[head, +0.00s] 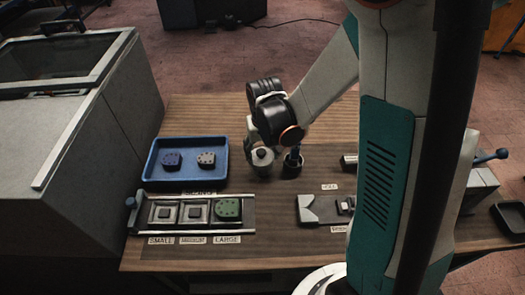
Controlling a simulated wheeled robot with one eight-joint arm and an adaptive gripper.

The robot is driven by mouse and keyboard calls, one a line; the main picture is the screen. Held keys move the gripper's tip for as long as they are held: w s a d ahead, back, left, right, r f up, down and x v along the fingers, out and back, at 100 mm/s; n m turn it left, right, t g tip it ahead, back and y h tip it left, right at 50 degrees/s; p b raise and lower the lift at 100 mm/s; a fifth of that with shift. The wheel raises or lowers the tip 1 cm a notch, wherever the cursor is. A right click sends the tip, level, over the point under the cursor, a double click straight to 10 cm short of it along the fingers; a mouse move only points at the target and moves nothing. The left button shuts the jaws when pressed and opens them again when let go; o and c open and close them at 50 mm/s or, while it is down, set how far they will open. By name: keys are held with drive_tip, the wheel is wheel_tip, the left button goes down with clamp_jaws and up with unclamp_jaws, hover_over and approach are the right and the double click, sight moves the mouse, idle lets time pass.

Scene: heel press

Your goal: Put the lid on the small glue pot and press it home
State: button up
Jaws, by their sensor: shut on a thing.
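My gripper (258,143) reaches down over the back middle of the bench. It is shut on the lid, whose dark knob (261,153) shows between or just below the fingertips. A short grey round body (263,167) is directly under the knob and looks like the small glue pot. I cannot tell whether the lid touches the pot's rim or is fully seated, as the fingers and the small size hide the join. A dark pot (292,169) with a blue upright handle stands just to the right, close to my gripper.
A blue tray (187,182) with two heel-shaped pieces lies left. In front is a metal rack (137,222) with labelled small, medium and large places, a green piece (228,208) in the large one. A grey V-notched block (308,208) stands right. A grey cabinet (80,150) borders the bench's left.

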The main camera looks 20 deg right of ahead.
sight(262, 151)
drive_tip(key=c, duration=0.3)
drive_tip(key=o, duration=1.2)
drive_tip(key=o, duration=0.5)
drive_tip(key=shift+r+p, duration=2.45)
drive_tip(key=shift+r, duration=1)
